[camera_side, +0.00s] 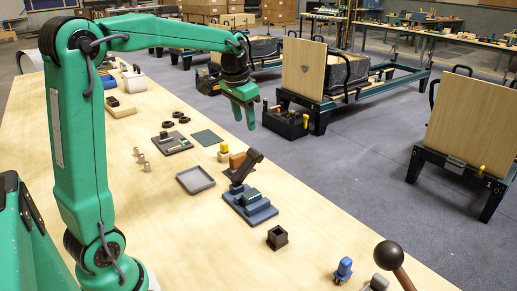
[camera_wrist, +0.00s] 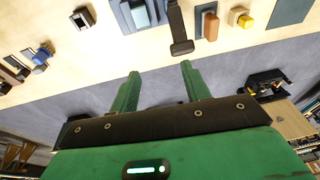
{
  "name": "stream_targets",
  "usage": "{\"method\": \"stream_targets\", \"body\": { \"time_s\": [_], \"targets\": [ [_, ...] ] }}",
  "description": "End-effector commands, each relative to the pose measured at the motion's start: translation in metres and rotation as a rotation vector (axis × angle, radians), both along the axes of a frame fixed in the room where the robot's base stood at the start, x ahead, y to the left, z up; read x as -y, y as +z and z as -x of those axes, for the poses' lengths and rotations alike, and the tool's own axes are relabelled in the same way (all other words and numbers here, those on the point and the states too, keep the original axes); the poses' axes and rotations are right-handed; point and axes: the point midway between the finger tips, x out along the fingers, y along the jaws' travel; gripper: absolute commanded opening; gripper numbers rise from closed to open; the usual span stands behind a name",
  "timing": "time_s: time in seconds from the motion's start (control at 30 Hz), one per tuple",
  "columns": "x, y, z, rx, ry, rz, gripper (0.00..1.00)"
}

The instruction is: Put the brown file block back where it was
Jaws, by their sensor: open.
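The brown file block (camera_side: 237,160) stands on the table between a yellow-topped piece and a dark tilted lever. It also shows in the wrist view (camera_wrist: 210,26) at the top, with a dark green piece around or under it; I cannot tell which. My gripper (camera_side: 245,119) is raised, pointing down, beyond the block toward the table's far edge. In the wrist view my gripper (camera_wrist: 160,72) has its two fingers apart with nothing between them. No marked spot for the block can be made out.
The yellow-topped piece (camera_side: 223,152), a dark green mat (camera_side: 208,138) and an empty grey tray (camera_side: 195,180) are close by. A dark square holder (camera_side: 278,238) stands nearer. Bare table lies around the tray.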

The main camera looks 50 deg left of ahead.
Motion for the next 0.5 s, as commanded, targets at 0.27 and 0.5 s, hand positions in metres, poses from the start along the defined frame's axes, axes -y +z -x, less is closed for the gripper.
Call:
{"method": "stream_targets", "body": {
  "time_s": [0.27,0.5],
  "targets": [
    [0.051,0.017,0.054,0.082,-0.006,-0.001,0.47],
    [0.085,0.015,0.104,0.149,-0.010,0.010,0.47]
  ]
}}
